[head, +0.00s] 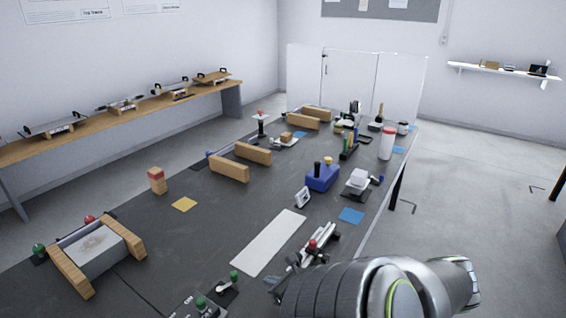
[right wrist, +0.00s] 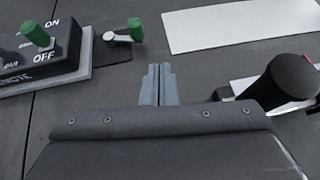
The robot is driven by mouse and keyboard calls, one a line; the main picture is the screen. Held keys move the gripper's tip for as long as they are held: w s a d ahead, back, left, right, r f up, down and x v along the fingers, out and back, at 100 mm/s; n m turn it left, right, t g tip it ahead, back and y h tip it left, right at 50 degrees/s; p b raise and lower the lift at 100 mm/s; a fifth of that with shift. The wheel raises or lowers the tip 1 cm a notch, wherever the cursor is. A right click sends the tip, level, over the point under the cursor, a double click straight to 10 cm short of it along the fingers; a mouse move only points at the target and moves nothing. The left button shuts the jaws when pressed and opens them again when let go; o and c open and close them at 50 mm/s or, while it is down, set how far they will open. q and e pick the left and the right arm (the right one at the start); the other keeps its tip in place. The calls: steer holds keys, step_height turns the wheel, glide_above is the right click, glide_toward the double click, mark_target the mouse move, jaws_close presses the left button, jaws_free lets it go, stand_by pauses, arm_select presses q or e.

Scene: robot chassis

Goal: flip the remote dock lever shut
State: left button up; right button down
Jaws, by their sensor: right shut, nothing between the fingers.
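A black box (right wrist: 35,45) on a light grey base, marked ON and OFF and with part of a word ending in "OTE", stands at the left in the right wrist view. A green-knobbed lever (right wrist: 36,33) rises from its top. Beside it, a short metal lever with a green knob (right wrist: 135,29) sits on a small black plate; it also shows at the bottom of the head view (head: 234,276). My right gripper (right wrist: 158,80) is shut and empty, apart from both levers, to the right of the box. My left gripper is not in view.
A black round knob (right wrist: 291,80) stands close to the right of my gripper. A white mat (right wrist: 245,23) lies beyond. A metal clamp with a red knob (head: 312,244) is near my right arm. Wooden blocks and a blue box (head: 322,178) stand farther along the table.

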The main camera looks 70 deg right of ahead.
steer(key=shift+s+r+b, duration=0.2)
steer(key=shift+s+r, duration=0.1)
steer(key=shift+s, duration=0.3)
steer(key=shift+s+r+b, duration=0.15)
steer(key=shift+s+r, duration=0.1)
steer(key=shift+s, duration=0.35)
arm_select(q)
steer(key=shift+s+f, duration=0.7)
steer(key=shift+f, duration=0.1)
arm_select(e)
steer(key=shift+s+r, duration=0.45)
steer(key=shift+s, duration=0.1)
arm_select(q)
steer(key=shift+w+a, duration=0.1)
